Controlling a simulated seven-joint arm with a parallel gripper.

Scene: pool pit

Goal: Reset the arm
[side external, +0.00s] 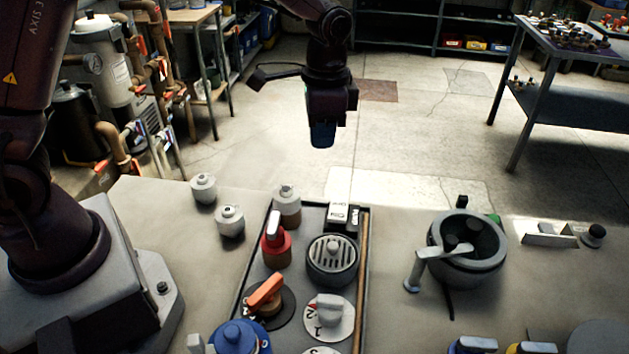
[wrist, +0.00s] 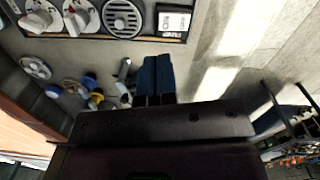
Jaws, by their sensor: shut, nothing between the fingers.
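My gripper (side external: 322,134) hangs in the air above the far edge of the table in the side external view, pointing down. Its blue fingers are together and hold nothing. In the wrist view the shut fingers (wrist: 155,78) show at the middle, above the dark gripper body. My gripper touches nothing on the table. My arm reaches up out of the top of the side external view.
A dark tray (side external: 364,262) on the table (side external: 400,315) holds a round grille (side external: 332,256), a red-handled valve (side external: 275,242), an orange-handled valve (side external: 266,293) and a dial (side external: 328,317). A grey round pot (side external: 468,262) stands right. Grey jars (side external: 230,221) stand left.

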